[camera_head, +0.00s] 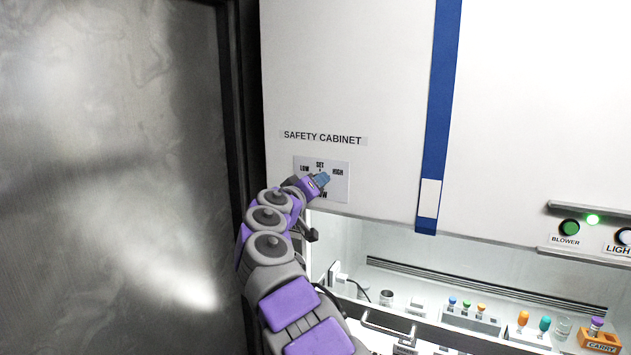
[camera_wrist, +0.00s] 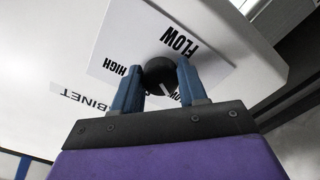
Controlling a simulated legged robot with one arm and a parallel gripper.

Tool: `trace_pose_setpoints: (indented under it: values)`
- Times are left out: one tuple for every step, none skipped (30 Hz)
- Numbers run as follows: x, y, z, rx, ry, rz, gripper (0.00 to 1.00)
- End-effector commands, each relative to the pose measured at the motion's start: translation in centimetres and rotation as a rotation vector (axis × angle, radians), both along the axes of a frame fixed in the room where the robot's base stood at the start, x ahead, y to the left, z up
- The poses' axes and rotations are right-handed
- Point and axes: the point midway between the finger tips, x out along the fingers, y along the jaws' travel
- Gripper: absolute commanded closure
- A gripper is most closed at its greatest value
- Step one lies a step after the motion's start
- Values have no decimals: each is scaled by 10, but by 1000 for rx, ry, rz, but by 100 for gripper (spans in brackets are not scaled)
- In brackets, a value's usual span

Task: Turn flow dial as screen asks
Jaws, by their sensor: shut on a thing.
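The flow dial (camera_wrist: 159,73) is a round black knob on a white label plate on the safety cabinet front. My gripper (camera_wrist: 158,88) has its two blue fingers on either side of the dial and is shut on it. In the head view, my gripper (camera_head: 321,180) covers the dial and part of the plate (camera_head: 341,184). The plate reads LOW at left, SET at top and HIGH at right; the lower word is partly hidden. The wrist view shows FLOW and HIGH upside down. I cannot tell where the dial points. No screen with a request is legible.
The cabinet (camera_head: 350,70) has a blue vertical stripe (camera_head: 440,110). At right are a green BLOWER button (camera_head: 569,227), a lit green lamp (camera_head: 593,219) and a LIGHT button (camera_head: 624,236). Below, the open bay holds racks of coloured-cap vials (camera_head: 470,315) and an orange CARRY rack (camera_head: 600,340).

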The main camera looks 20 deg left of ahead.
Motion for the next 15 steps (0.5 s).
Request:
trace_pose_setpoints:
  values:
    - [-1, 2, 1, -24, 2, 4, 88]
    - [-1, 2, 1, -37, 4, 4, 88]
    - [-1, 2, 0, -52, 5, 4, 88]
    - [-1, 2, 0, -62, 6, 3, 89]
    - [-1, 2, 0, -71, 7, 3, 89]
    - [-1, 1, -1, -80, 8, 3, 89]
    - [0, 1, -1, -87, 8, 3, 89]
    - [0, 1, -1, -92, 10, 3, 89]
    - [0, 1, -1, -98, 11, 3, 89]
    - [0, 1, -1, -102, 11, 3, 89]
    - [0, 1, -2, -106, 10, 4, 89]
    - [0, 2, -2, -109, 11, 4, 89]
    - [0, 2, -2, -109, 11, 4, 89]
    - [0, 2, -2, -110, 11, 4, 89]
    - [0, 2, -2, -111, 11, 4, 89]
